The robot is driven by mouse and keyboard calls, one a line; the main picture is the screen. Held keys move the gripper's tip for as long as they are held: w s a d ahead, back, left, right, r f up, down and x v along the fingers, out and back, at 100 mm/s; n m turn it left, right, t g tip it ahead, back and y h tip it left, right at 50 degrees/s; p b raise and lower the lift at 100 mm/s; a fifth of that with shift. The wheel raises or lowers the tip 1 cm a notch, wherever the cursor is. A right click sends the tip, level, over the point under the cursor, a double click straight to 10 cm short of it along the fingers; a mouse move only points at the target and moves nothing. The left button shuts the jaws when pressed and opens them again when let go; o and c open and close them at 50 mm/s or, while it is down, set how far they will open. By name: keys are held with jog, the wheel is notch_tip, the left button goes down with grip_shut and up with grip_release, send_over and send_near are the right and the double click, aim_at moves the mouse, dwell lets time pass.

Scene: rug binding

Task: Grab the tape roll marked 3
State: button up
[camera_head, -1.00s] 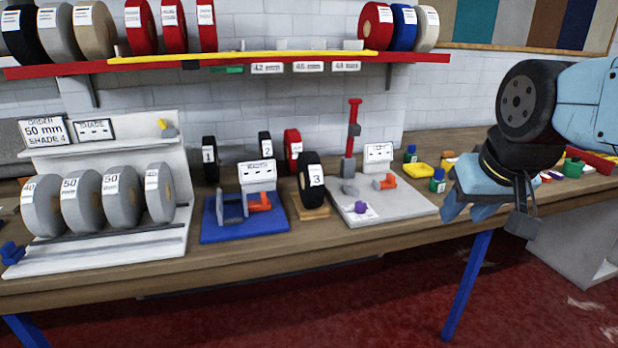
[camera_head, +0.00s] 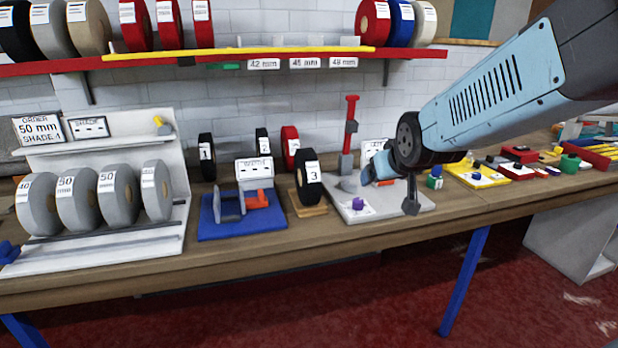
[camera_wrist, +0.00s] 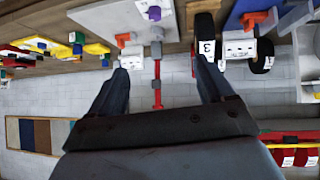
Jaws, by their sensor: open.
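The tape roll marked 3 (camera_head: 299,197) is a black roll with a white label, standing upright on a small wooden block near the middle of the bench. In the wrist view, which is upside down, the roll (camera_wrist: 205,28) shows beyond the tip of the right-hand finger. My gripper (camera_head: 370,170) is open and empty, to the right of the roll and apart from it, over the grey board. In the wrist view my gripper (camera_wrist: 160,78) has its two dark fingers spread wide, with a red post between them. My wrist hides part of the grey board.
A grey board (camera_head: 400,206) with a red post (camera_head: 351,125) and purple knob (camera_head: 357,203) lies right of the roll. A blue board (camera_head: 215,231) with an orange clamp lies left. Rolls 1 (camera_head: 206,165) and 2 (camera_head: 262,140) and a red roll (camera_head: 289,140) stand behind.

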jog(key=w+a+f+n+t+y, duration=0.1)
jog(key=w+a+f+t+y, duration=0.1)
jog(key=w+a+f, duration=0.35)
jog(key=t+y, duration=0.2)
jog(key=t, duration=0.4)
send_near(310, 164)
jog(key=x, duration=0.7)
jog(key=shift+w+d+f, duration=0.15)
jog(key=shift+w+f, duration=0.05)
jog(key=shift+f, duration=0.15)
jog(key=shift+f+x, duration=0.15)
jog(key=shift+x, duration=1.15)
jog(key=shift+f+x, duration=0.15)
jog(key=shift+x, duration=1.15)
jog(key=shift+d, duration=0.1)
jog(key=shift+c, duration=0.3)
grip_shut()
